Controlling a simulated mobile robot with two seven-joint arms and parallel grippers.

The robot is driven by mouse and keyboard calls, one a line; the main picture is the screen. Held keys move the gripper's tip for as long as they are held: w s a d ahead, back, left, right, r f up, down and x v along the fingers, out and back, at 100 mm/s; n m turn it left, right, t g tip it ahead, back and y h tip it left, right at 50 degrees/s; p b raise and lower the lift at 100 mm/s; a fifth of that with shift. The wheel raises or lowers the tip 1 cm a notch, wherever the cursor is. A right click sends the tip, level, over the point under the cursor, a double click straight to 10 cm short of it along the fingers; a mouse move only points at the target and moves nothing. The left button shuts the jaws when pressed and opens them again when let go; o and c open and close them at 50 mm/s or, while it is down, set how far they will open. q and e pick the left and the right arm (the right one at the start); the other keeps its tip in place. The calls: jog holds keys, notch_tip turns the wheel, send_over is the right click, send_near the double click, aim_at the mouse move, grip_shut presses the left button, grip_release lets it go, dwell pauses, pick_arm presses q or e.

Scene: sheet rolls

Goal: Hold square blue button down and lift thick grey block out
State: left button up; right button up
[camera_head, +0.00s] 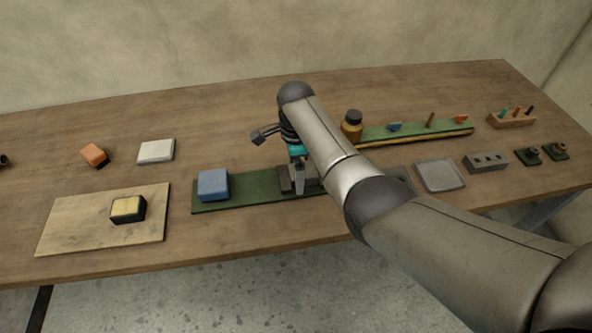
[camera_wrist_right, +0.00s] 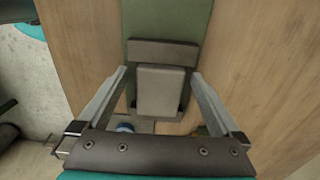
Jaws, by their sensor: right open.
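A square blue button (camera_head: 213,184) stands raised on the left end of a long green base (camera_head: 245,190). In the right wrist view a thick light-grey block (camera_wrist_right: 160,92) sits in a dark holder (camera_wrist_right: 163,53) on the green base (camera_wrist_right: 170,18). My right gripper (camera_head: 298,186) points down over the middle of the base. Its open fingers (camera_wrist_right: 159,76) stand on either side of the grey block, with a gap visible on each side. In the head view the gripper and arm hide most of the block and the right part of the base. My left gripper is not in view.
A wooden board (camera_head: 75,222) with a yellow-topped black block (camera_head: 128,209) lies left. An orange block (camera_head: 95,155) and white slab (camera_head: 156,151) lie behind it. Right are a brown jar (camera_head: 352,126), grey tray (camera_head: 440,175), grey holed block (camera_head: 485,162) and peg rack (camera_head: 512,119).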

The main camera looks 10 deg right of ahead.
jog(key=shift+f, duration=0.2)
jog(key=shift+c, duration=0.4)
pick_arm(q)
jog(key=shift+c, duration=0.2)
pick_arm(e)
jog(key=c, duration=1.5)
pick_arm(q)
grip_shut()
pick_arm(e)
jog(key=shift+o, duration=0.2)
